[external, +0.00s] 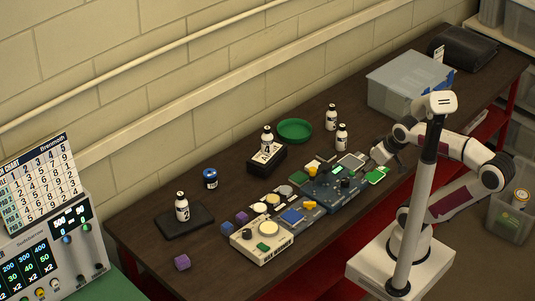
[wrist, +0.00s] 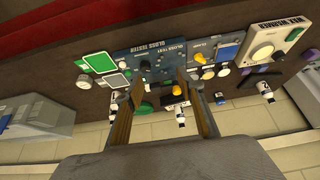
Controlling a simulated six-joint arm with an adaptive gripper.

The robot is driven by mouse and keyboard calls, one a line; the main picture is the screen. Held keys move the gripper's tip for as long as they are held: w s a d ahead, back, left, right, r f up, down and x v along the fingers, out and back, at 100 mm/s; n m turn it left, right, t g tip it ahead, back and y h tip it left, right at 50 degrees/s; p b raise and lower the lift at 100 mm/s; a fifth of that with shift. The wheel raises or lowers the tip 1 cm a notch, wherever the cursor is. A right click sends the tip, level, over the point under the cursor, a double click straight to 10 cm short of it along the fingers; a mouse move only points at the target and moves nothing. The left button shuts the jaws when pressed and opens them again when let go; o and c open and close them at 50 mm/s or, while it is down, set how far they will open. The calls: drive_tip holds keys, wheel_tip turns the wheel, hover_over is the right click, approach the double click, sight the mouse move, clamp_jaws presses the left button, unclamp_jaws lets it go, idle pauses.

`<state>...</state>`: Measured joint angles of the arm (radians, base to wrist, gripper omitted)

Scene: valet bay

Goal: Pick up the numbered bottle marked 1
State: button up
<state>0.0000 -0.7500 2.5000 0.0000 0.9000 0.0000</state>
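In the external view one (external: 182,208), apparently marked 2, is on a black pad at the left. My gripper (external: 384,153) is above the bench, right of the two right-hand bottles. In the wrist view my gripper (wrist: 162,86) is open, its fingers apart, nothing clearly held.
Instrument panels (external: 333,188) and a cream device (external: 262,242) cover the bench front. A green dish (external: 294,130) lies near the wall. A grey bin (external: 410,80) stands at the right.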

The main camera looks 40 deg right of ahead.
drive_tip(key=m+t+h, duration=0.2)
drive_tip(key=t+h, duration=0.1)
drive_tip(key=t, duration=0.5)
approach(343, 126)
drive_tip(key=shift+w+d+f, duration=0.6)
drive_tip(key=shift+w+f, duration=0.05)
drive_tip(key=shift+w, duration=0.45)
drive_tip(key=shift+x, duration=1.3)
drive_tip(key=shift+w+f, duration=0.1)
drive_tip(key=shift+a+x, duration=0.1)
drive_tip(key=shift+x, duration=1.1)
drive_tip(key=shift+a+x, duration=0.15)
drive_tip(key=shift+x, duration=1.1)
